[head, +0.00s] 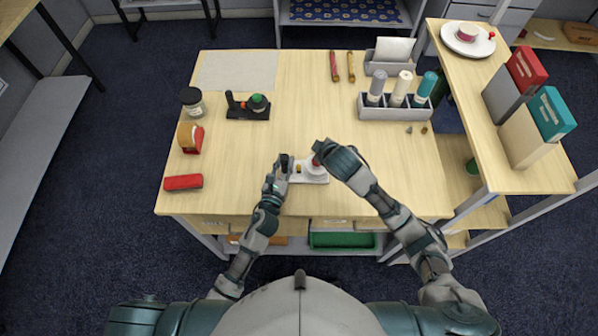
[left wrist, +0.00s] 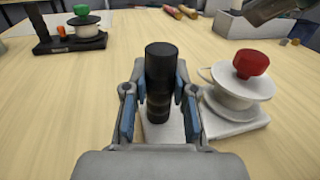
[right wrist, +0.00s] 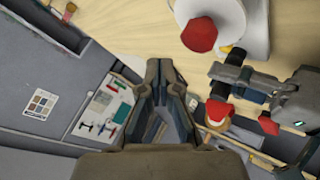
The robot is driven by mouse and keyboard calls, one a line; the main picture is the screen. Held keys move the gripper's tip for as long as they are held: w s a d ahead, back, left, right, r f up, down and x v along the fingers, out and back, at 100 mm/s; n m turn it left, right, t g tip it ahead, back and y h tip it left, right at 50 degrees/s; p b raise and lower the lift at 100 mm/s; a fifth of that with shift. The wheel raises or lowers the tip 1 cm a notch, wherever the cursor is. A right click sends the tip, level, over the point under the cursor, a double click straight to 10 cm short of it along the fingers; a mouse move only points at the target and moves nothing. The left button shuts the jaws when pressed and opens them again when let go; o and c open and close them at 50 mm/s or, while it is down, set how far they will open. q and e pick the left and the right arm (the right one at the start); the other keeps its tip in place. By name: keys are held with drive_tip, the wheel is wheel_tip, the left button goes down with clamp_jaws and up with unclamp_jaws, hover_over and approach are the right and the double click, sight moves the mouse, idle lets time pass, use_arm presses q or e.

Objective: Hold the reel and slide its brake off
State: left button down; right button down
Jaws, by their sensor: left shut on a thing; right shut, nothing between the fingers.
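A white reel with a red knob (head: 316,165) sits on a white base (head: 312,179) near the table's front middle. The reel also shows at right in the left wrist view (left wrist: 238,98) and at the top in the right wrist view (right wrist: 230,22). My left gripper (head: 283,164) is shut on the black upright grip (left wrist: 160,80) at the base's left end. A small yellow piece (head: 298,169) shows between grip and reel. My right gripper (head: 323,150) is shut and empty, close to the red knob and partly covering the reel in the head view; contact cannot be told.
A second reel with a green knob (head: 258,102) stands on a black base farther back. A jar (head: 192,101), a tape dispenser (head: 190,138) and a red case (head: 183,182) stand left. A bottle rack (head: 394,111) stands back right. The table's middle is clear.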

use_arm(q)
drive_tip(key=shift+s, duration=0.1)
use_arm(e)
drive_tip(key=s+a+n+g, duration=0.15)
drive_tip(key=s+a, duration=0.35)
drive_tip(key=s, duration=0.8)
use_arm(q)
drive_tip(key=shift+d, duration=0.1)
use_arm(e)
approach(295, 171)
drive_tip(key=f, duration=0.1)
drive_tip(key=s+a+f, duration=0.1)
drive_tip(key=f, duration=0.1)
drive_tip(key=shift+s+a+f, duration=0.2)
drive_tip(key=shift+s, duration=0.05)
drive_tip(key=w, duration=0.3)
drive_tip(key=shift+w+d+f, duration=0.15)
drive_tip(key=shift+d, duration=0.1)
drive_tip(key=shift+w+d, duration=0.15)
drive_tip(key=shift+w, duration=0.3)
